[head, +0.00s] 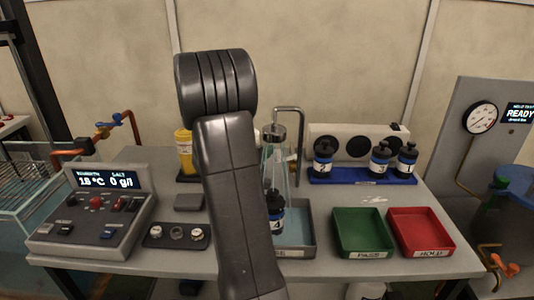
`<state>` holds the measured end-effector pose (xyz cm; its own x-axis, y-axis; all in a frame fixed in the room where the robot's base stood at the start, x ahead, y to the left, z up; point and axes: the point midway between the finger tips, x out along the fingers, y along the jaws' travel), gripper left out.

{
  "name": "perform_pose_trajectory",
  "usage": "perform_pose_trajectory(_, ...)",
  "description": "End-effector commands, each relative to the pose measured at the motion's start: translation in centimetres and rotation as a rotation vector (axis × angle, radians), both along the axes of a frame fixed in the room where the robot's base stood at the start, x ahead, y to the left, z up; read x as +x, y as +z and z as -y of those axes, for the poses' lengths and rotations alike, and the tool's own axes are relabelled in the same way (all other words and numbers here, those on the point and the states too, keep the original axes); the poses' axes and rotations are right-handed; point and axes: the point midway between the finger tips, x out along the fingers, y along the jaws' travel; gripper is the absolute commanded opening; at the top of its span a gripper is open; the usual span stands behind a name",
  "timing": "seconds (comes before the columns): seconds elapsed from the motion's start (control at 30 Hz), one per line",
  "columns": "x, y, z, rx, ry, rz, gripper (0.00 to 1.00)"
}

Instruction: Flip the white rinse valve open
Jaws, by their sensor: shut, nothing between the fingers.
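I cannot make out the white rinse valve; my arm covers the middle of the table and may hide it. A thin grey bent pipe (290,109) rises behind the grey tray and ends above it. A dark round head (274,133) sits over a pale see-through cone shape; I cannot tell whether that is glass or water. My gripper does not show.
A green tray (362,253) and a red tray (421,250) lie to the right. A blue rack (350,181) with several dark bottles stands behind. A control box (72,238) is at left. A yellow bottle (184,150) stands left of my arm.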

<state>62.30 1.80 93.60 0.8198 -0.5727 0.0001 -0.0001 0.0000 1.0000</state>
Motion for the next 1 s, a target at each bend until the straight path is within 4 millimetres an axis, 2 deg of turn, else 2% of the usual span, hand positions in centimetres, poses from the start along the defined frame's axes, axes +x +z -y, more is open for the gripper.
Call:
perform_pose_trajectory(0.17,-0.4,0.1,0.2,-0.004,0.045,0.001,0.0)
perform_pose_trajectory(0.5,-2.1,-0.1,0.9,-0.003,0.244,0.002,0.0)
perform_pose_trajectory(1.0,-2.3,0.0,0.8,0.0,0.279,0.0,0.0)
